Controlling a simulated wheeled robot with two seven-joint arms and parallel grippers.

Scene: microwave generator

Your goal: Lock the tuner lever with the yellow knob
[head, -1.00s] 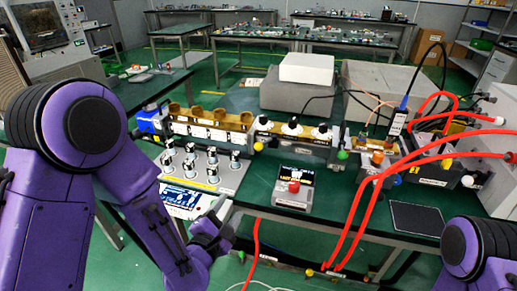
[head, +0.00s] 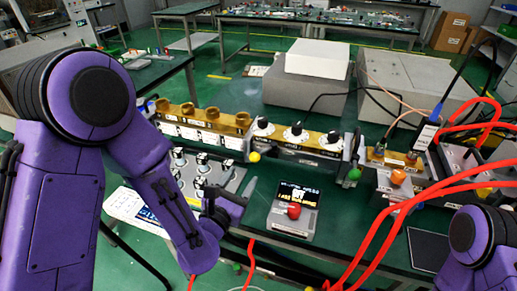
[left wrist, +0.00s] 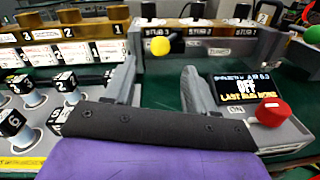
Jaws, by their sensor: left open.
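The yellow knob (head: 254,157) is a small ball at the front of the tuner, near the left end of the section with black dials (head: 297,133). It also shows in the left wrist view (left wrist: 160,46), on a dark lever that runs to the right, beyond the gap between my fingers. My left gripper (head: 229,190) is open and empty, in front of the yellow knob and apart from it. Its two fingers also show in the left wrist view (left wrist: 159,82). My right arm shows at the lower right, but its gripper is out of view.
A display box with a red button (head: 294,211) stands just right of my left gripper. A panel of dark-topped posts (head: 203,172) is on its left. A green knob (head: 354,174) and an orange knob (head: 398,177) lie farther right. Thick red cables (head: 385,217) cross the right side.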

